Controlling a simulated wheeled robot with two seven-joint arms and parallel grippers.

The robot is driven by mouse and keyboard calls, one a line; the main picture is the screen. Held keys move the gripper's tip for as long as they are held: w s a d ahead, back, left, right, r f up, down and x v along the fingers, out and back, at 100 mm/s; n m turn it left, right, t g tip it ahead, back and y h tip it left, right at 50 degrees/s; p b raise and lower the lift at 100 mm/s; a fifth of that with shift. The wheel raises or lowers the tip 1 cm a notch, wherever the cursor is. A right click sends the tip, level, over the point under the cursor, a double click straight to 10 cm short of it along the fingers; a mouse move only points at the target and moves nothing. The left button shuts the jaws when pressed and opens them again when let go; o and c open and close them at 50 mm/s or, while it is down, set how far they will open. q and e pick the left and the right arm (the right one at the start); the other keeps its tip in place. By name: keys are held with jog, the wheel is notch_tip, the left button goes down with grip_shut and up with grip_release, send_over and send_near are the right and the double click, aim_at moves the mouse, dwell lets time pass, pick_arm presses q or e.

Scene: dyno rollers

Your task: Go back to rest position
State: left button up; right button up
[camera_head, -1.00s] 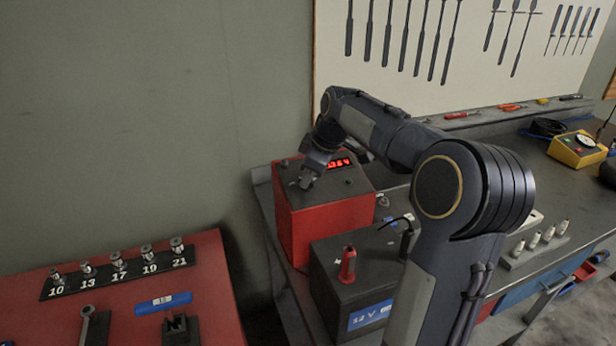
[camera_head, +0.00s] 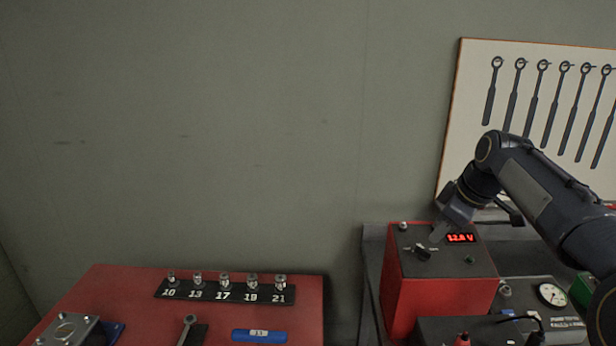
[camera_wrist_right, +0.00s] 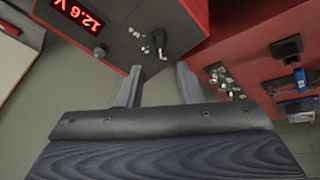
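My right gripper (camera_head: 438,234) hovers over the top of a red box with a display (camera_head: 440,305) in the head view. In the right wrist view its two fingers (camera_wrist_right: 160,84) are apart with nothing between them. The box's black knob (camera_head: 423,252) lies just beyond the fingertips; it also shows in the right wrist view (camera_wrist_right: 158,42), clear of the fingers. The lit red display (camera_head: 460,238) reads about 12.6 V. My right arm reaches in from the right. My left gripper is in neither view.
A red bench top (camera_head: 130,285) at lower left carries a socket rack (camera_head: 225,292) marked 10 to 21 and a blue piece (camera_head: 259,336). A dark battery (camera_head: 435,328) stands before the box. A round gauge (camera_head: 552,294) lies right. A tool board (camera_head: 545,130) hangs behind.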

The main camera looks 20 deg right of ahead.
jog(key=s+a+f+m+y, duration=0.1)
jog(key=s+a+f+m, duration=0.2)
jog(key=s+a, duration=0.4)
jog(key=s+a+f+m+y, duration=0.1)
jog(key=s+a+f+m, duration=0.2)
jog(key=s+a+f, duration=0.3)
jog(key=s+a+f+m+y, duration=0.1)
jog(key=s+a+f+m, duration=0.1)
jog(key=s+a+f, duration=0.3)
jog(key=s+a, duration=0.4)
jog(key=s, duration=0.2)
jog(key=shift+f+m+t, duration=0.25)
jog(key=shift+m+t, duration=0.05)
jog(key=shift+m, duration=0.1)
